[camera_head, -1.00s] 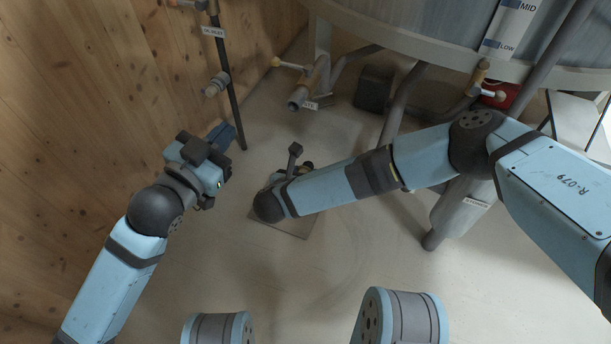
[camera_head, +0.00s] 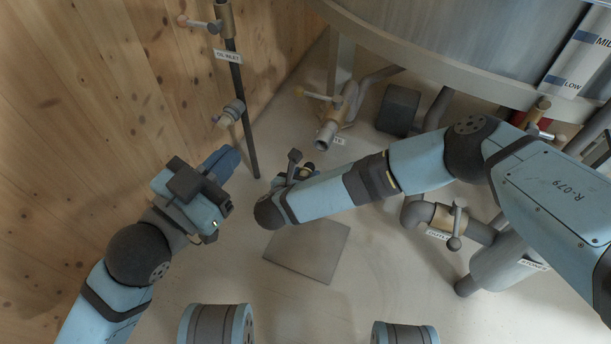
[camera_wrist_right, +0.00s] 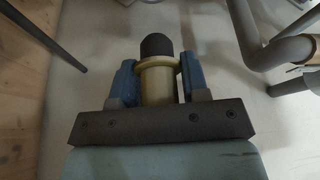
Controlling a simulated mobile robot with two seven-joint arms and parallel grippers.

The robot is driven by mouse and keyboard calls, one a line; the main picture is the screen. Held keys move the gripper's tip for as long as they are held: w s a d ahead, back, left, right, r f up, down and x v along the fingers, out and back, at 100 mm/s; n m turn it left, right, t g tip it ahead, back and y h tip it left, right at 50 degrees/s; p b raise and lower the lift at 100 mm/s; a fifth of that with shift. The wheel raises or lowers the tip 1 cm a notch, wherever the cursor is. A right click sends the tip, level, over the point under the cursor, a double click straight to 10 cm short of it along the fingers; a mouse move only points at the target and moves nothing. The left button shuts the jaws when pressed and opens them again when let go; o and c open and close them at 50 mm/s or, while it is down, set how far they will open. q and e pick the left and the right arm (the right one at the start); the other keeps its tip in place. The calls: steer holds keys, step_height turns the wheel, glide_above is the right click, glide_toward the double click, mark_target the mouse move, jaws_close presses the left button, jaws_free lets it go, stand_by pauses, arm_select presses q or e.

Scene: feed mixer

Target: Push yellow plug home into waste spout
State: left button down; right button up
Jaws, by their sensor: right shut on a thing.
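The yellow plug (camera_wrist_right: 158,84) shows pale yellow with a collar and a dark rounded end in the right wrist view. My right gripper (camera_wrist_right: 159,78) is shut on it, one blue finger on each side. In the head view my right gripper (camera_head: 298,172) is mostly hidden behind its own wrist, below and left of a grey pipe spout with a brass valve (camera_head: 328,136). That spout's label is partly hidden, so I cannot confirm it is the waste spout. The plug is apart from it. My left gripper (camera_head: 222,162) points up near the wooden wall; its finger gap is unclear.
A dark upright pipe labelled oil inlet (camera_head: 238,110) stands by the wooden wall (camera_head: 90,130). The big tank (camera_head: 450,40) and its legs fill the upper right. More valved pipes (camera_head: 455,225) stand at right. A flat square plate (camera_head: 308,250) lies on open floor.

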mark_target(322, 150)
steer(key=shift+s+r, duration=0.1)
steer(key=shift+w+d, duration=0.35)
steer(key=shift+w, duration=0.6)
steer(key=shift+w+d, duration=0.3)
steer(key=shift+w, duration=0.6)
steer(key=shift+w+d, duration=0.35)
steer(key=shift+w, duration=0.6)
steer(key=shift+w+d, duration=0.2)
steer(key=shift+w, duration=0.4)
steer(key=shift+w+d, duration=0.2)
steer(key=shift+w, duration=0.35)
stand_by(0.9)
steer(key=shift+s+a, duration=0.1)
steer(key=shift+s, duration=0.15)
stand_by(2.8)
